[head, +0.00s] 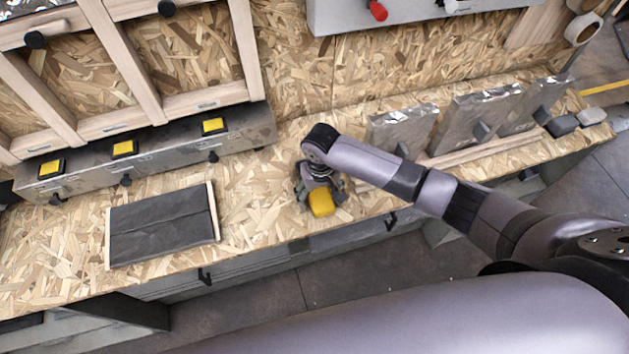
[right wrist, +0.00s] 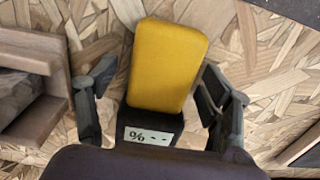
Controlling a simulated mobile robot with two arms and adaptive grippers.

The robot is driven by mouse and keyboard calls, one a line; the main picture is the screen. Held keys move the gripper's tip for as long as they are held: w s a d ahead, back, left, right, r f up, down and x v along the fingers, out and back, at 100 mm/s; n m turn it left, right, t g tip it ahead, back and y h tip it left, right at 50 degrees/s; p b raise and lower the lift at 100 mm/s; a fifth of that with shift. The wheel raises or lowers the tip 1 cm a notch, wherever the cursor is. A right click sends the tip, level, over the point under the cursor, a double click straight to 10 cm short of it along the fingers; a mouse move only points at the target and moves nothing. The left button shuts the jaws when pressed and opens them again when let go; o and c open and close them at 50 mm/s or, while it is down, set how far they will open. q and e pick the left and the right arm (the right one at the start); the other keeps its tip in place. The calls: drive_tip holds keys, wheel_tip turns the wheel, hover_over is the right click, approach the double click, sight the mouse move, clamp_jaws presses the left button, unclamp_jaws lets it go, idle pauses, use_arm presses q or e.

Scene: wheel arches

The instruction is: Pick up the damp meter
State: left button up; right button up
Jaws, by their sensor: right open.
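The damp meter (head: 321,202) is a yellow block lying on the chipboard bench top near its front edge. In the right wrist view the damp meter (right wrist: 168,65) shows a yellow body and a dark end with a small display reading "% - -". My right gripper (head: 318,190) is over it. In the right wrist view my right gripper (right wrist: 165,95) is open, with one finger on each side of the meter and gaps between. The lower end of the meter is hidden by my gripper body. My left gripper is not in view.
A dark flat panel (head: 163,226) with wooden side strips lies on the bench to the left. A grey metal box (head: 85,165) with yellow switches stands behind it. Foil-faced slabs (head: 402,128) stand in a wooden rack to the right. Bare bench surrounds the meter.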

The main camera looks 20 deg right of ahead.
drive_tip(key=c, duration=1.1)
drive_tip(key=shift+r, duration=0.2)
wheel_tip(320, 180, up, 19)
drive_tip(key=b, duration=0.1)
wheel_tip(320, 180, up, 9)
drive_tip(key=p, duration=1)
hover_over(319, 194)
drive_tip(key=shift+f, duration=0.15)
drive_tip(key=shift+d, duration=0.1)
